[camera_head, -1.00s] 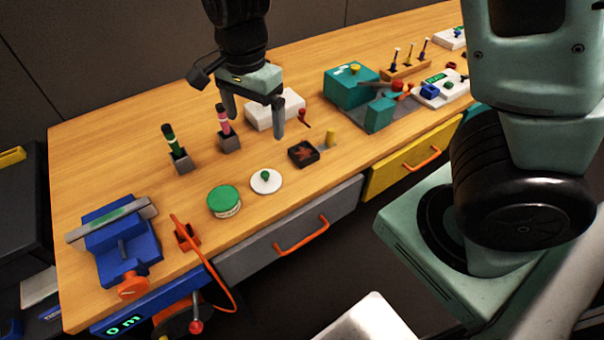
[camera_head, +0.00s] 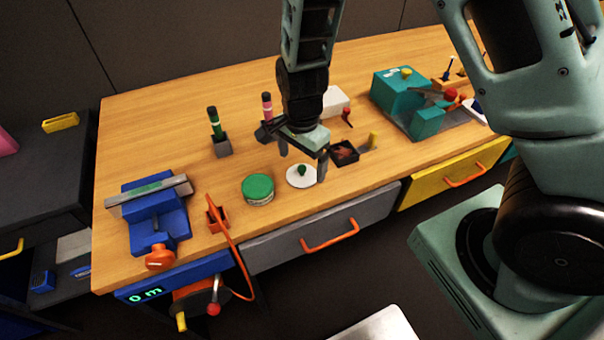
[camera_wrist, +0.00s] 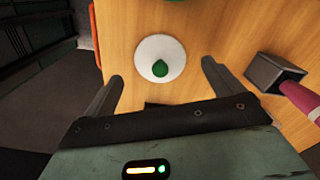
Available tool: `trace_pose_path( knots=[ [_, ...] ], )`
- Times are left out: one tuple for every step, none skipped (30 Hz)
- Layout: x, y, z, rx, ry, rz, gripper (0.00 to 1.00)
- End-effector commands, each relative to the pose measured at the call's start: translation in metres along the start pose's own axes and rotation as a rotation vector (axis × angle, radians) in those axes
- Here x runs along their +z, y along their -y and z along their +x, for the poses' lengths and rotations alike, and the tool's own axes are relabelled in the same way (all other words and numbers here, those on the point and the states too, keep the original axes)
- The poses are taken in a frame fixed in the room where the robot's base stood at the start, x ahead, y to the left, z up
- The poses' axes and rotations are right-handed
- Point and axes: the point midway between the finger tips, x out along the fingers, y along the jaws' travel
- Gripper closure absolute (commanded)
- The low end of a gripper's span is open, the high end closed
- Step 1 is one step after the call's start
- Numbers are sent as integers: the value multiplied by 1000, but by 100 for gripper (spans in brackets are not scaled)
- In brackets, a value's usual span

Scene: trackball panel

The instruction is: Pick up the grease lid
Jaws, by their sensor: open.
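The grease lid appears to be the white round disc with a green knob (camera_head: 297,179), lying flat on the wooden workbench. It also shows in the wrist view (camera_wrist: 147,53). A round tin with a green top (camera_head: 258,190) stands just left of it. My gripper (camera_head: 303,162) is open and empty, with its fingers above the bench close to the disc. In the wrist view the disc lies between and just beyond my fingertips (camera_wrist: 163,72), with no visible contact. One finger partly covers the disc's right edge in the head view.
A dark square tray (camera_head: 345,153) lies right of the disc. A pink marker in a grey holder (camera_wrist: 275,73) stands near one finger; a green marker (camera_head: 216,125) stands behind. A blue vise (camera_head: 155,220) is at left.

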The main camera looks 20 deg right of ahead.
Motion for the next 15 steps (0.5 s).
trace_pose_path(
  knots=[
    [-2, -1, 9, 4, 0, 3, 8],
    [-1, -1, 14, 3, 1, 2, 8],
    [-1, 0, 19, 2, 0, 2, 8],
    [-2, 0, 22, 2, 0, 3, 8],
    [-1, 0, 24, 1, 0, 2, 8],
    [-1, 0, 27, 0, 0, 1, 8],
    [-1, 0, 28, 0, 0, 1, 8],
    [-1, 0, 29, 0, 0, 1, 8],
    [-1, 0, 30, -1, 0, 1, 8],
    [-1, 0, 30, -1, 0, 1, 8],
    [-1, 0, 30, -1, 0, 0, 8],
    [-1, 0, 30, -1, 0, 0, 8],
    [-1, 0, 29, -1, 0, 0, 8],
    [-1, 0, 29, -1, 0, 1, 8],
    [-1, 0, 29, -1, 0, 1, 16]
  ],
)
